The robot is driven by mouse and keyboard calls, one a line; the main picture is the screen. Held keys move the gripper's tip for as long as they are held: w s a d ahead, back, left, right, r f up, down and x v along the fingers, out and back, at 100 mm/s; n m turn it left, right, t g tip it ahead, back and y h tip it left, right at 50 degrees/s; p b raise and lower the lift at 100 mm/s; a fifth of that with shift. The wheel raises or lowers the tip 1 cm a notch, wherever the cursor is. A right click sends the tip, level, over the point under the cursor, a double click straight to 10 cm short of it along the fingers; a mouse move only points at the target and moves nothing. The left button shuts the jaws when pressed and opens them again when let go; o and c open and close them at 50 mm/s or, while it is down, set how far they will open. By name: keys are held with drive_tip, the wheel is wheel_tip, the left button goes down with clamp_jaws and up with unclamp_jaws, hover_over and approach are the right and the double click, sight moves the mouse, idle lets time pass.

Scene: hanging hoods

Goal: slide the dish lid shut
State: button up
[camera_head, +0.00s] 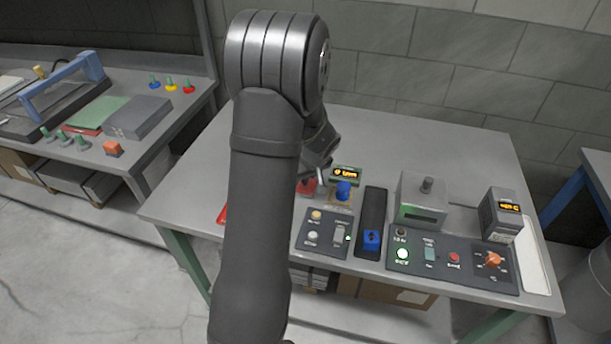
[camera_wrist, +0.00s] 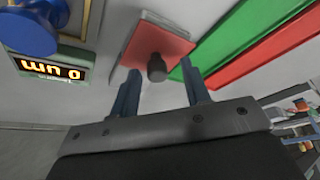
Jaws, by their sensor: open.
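A red square plate (camera_wrist: 160,43) with a dark knob (camera_wrist: 156,68) lies on a pale base in the wrist view; it looks like the dish lid. A pale rim shows along its edges, but I cannot tell how far it is open. In the head view the red plate (camera_head: 307,187) is mostly hidden behind my arm. My gripper (camera_wrist: 161,92) is open, with one finger on each side of the knob in the picture. The knob appears between the fingertips or just past them; I see no contact.
A blue knob (camera_head: 343,190) and a lit display (camera_head: 346,173) stand close to the right of the plate. A slider track (camera_head: 373,212), button panels and a grey box (camera_head: 423,203) are further right. Green and red strips (camera_wrist: 236,48) lie beside the plate. The table's back is clear.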

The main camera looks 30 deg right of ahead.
drive_tip(key=v, duration=1.7)
drive_tip(key=shift+s+r, duration=0.15)
drive_tip(key=x, duration=1.7)
drive_tip(key=shift+w, duration=0.2)
